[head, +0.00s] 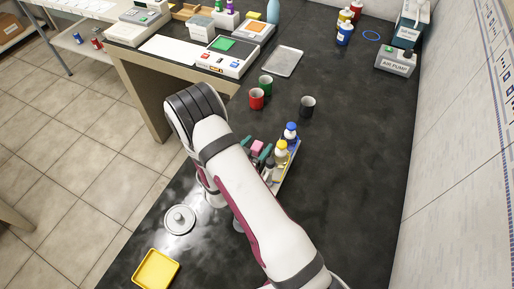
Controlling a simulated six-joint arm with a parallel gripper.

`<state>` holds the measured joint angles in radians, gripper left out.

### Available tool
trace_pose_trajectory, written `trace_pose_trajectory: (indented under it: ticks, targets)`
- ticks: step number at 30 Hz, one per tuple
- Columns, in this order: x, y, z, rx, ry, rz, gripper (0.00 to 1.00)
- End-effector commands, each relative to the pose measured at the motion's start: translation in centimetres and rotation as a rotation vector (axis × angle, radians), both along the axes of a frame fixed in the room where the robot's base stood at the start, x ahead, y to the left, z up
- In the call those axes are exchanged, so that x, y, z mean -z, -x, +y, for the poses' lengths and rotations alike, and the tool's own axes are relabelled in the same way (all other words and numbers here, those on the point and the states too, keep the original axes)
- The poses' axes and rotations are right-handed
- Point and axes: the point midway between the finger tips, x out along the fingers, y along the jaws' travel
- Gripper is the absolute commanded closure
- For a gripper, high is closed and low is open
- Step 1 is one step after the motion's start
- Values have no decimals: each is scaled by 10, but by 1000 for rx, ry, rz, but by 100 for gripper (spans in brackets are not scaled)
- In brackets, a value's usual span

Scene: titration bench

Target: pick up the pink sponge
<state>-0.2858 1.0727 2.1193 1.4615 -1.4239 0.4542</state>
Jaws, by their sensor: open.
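The pink sponge (257,147) shows as a small pink block just beyond my arm, on the left side of a caddy of bottles (289,172). My gripper (254,149) has teal fingers, one on each side of the sponge in the picture. The gripper is open. My arm hides most of the gripper and what lies under the sponge. I cannot tell whether the fingers touch the sponge or are above it.
Blue-capped (291,132) and yellow-capped (281,152) bottles stand right beside the gripper. Red (257,98), green (266,84) and black (308,105) cups stand beyond. A yellow tray (156,269) and a round metal piece (180,219) lie front left.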

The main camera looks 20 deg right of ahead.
Motion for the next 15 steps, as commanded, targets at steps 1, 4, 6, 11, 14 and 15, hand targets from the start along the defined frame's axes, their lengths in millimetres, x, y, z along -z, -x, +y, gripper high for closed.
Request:
trace_pose_trajectory:
  ticks: [1, 4, 6, 11, 14, 15]
  targets:
    - [1, -2, -2, 1, 0, 0, 28]
    - [1, -2, -2, -1, -1, -1, 28]
    - [1, -2, -2, -1, -1, -1, 28]
    - [1, -2, -1, -1, -1, -1, 54]
    - [1, -2, -1, -1, -1, -1, 72]
    - [1, -2, -1, -1, -1, -1, 80]
